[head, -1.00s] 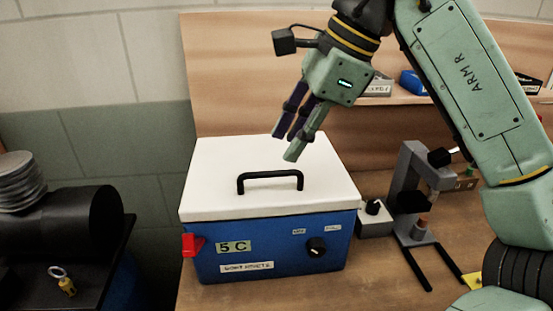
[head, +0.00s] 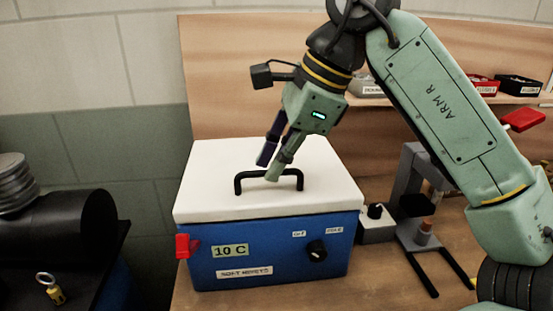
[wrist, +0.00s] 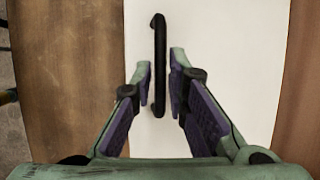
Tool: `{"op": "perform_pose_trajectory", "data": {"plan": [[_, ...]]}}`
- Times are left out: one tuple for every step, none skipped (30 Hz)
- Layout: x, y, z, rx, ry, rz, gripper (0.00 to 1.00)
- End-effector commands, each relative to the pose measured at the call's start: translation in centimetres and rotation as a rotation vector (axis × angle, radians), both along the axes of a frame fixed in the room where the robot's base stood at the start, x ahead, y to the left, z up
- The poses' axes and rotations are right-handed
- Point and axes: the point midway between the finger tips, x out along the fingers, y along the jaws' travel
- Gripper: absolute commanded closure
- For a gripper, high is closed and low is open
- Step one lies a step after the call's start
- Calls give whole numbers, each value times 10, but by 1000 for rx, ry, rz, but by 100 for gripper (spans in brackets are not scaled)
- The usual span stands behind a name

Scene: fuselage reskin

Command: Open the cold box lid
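The cold box (head: 290,268) is blue with a white lid (head: 210,190), and it stands on the bench. The lid is shut. A black bar handle (head: 240,178) sits on top of the lid; it also shows in the wrist view (wrist: 159,50). My gripper (head: 269,171) is open, just above the handle. In the wrist view the handle's near end lies between the two fingers (wrist: 160,78), with gaps on both sides. I cannot tell whether the fingertips reach down past the bar. The box front has a display reading 10 C, a black knob and a red latch (head: 185,246) at the left.
A grey stand device (head: 412,190) and a small box with a knob (head: 377,225) are close to the right of the cold box. A shelf with small bins (head: 480,87) runs behind. A black cylinder (head: 60,225) lies on a dark surface at left.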

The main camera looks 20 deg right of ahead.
Motion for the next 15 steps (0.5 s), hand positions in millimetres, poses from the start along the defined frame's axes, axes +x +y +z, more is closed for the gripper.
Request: {"op": "perform_pose_trajectory", "data": {"plan": [[0,0,0,0,0,0,91],[0,0,0,0,0,0,93],[0,0,0,0,0,0,96],[0,0,0,0,0,0,98],[0,0,0,0,0,0,100],[0,0,0,0,0,0,100],[0,0,0,0,0,0,100],[0,0,0,0,0,0,100],[0,0,0,0,0,0,100],[0,0,0,0,0,0,100],[0,0,0,0,0,0,100],[0,0,0,0,0,0,100],[0,0,0,0,0,0,100],[0,0,0,0,0,0,100],[0,0,0,0,0,0,100]]}}
